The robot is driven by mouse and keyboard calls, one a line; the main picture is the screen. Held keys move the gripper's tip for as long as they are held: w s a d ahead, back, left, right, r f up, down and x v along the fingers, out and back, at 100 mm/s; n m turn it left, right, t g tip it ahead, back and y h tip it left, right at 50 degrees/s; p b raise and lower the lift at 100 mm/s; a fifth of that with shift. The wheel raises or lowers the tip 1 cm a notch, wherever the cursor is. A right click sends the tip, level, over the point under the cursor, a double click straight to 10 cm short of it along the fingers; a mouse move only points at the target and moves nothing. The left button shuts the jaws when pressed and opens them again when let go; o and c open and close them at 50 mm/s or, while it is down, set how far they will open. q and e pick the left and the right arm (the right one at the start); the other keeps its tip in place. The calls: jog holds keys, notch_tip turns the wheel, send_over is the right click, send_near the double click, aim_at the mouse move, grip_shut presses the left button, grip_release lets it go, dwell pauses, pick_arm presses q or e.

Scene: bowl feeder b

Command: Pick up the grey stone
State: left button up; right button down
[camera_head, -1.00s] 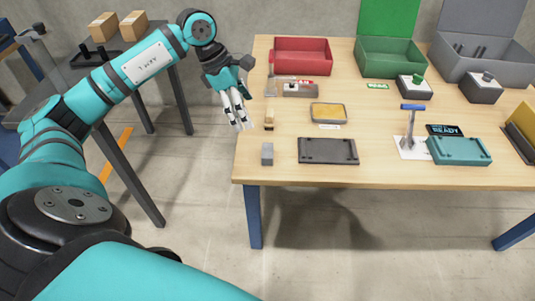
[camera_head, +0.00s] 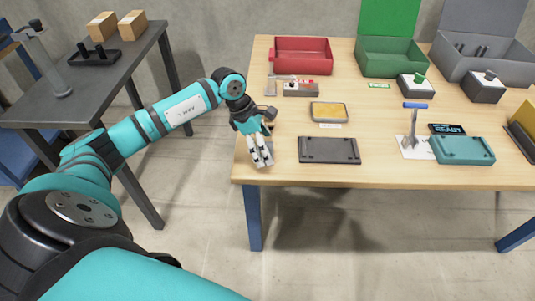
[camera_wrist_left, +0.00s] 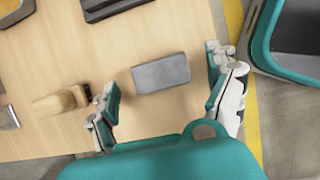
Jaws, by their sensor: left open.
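The grey stone (camera_wrist_left: 160,73) is a plain rectangular block lying on the wooden table near its left front corner. In the left wrist view it sits between the two spread fingers of my left gripper (camera_wrist_left: 163,82), with bare wood showing on both sides. In the head view my left gripper (camera_head: 261,160) points down over that corner, and its fingers hide most or all of the stone. The gripper is open and holds nothing. My right gripper is not in view.
A small wooden-handled item (camera_wrist_left: 58,103) lies close to the left finger. A dark tray (camera_head: 329,150) lies right of the stone. The table edge (camera_head: 300,184) is close in front. Red (camera_head: 302,55) and green (camera_head: 390,57) boxes stand at the back.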

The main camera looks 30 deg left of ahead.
pick_arm(q)
jog(key=shift+x, duration=1)
jog(key=shift+c, duration=0.2)
jog(key=c, duration=1.3)
